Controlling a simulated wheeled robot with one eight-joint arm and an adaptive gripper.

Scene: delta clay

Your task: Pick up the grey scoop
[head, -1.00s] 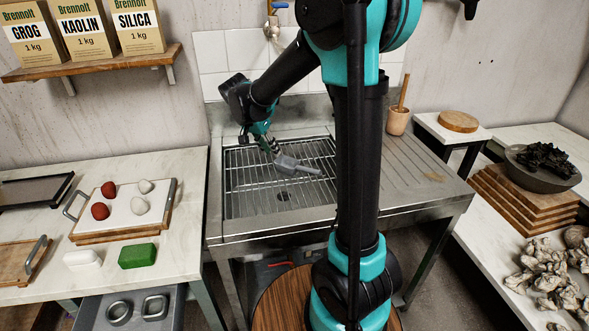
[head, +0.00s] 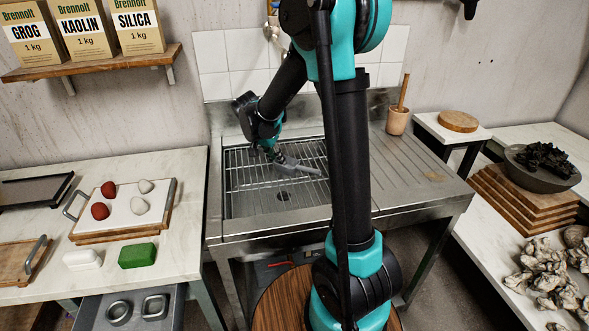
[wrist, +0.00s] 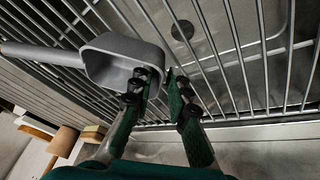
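The grey scoop (head: 287,161) lies on the wire rack in the sink, its handle pointing right in the head view. In the wrist view the scoop (wrist: 122,62) shows its hollow bowl, with the handle running off to the left. My gripper (wrist: 160,73) is open, with a gap between its two green-backed fingers. The left finger is at the right edge of the bowl and overlaps it in view; I cannot tell whether it touches. The right finger is beyond the bowl's edge. In the head view my gripper (head: 272,153) is at the scoop's bowl end.
The wire rack (head: 245,178) spans the steel sink, whose drain (wrist: 182,30) shows below. The sink's back edge and tiled wall are close behind my gripper. A ribbed drainboard (head: 410,165) lies to the right, with a wooden cup (head: 397,122) at its back.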

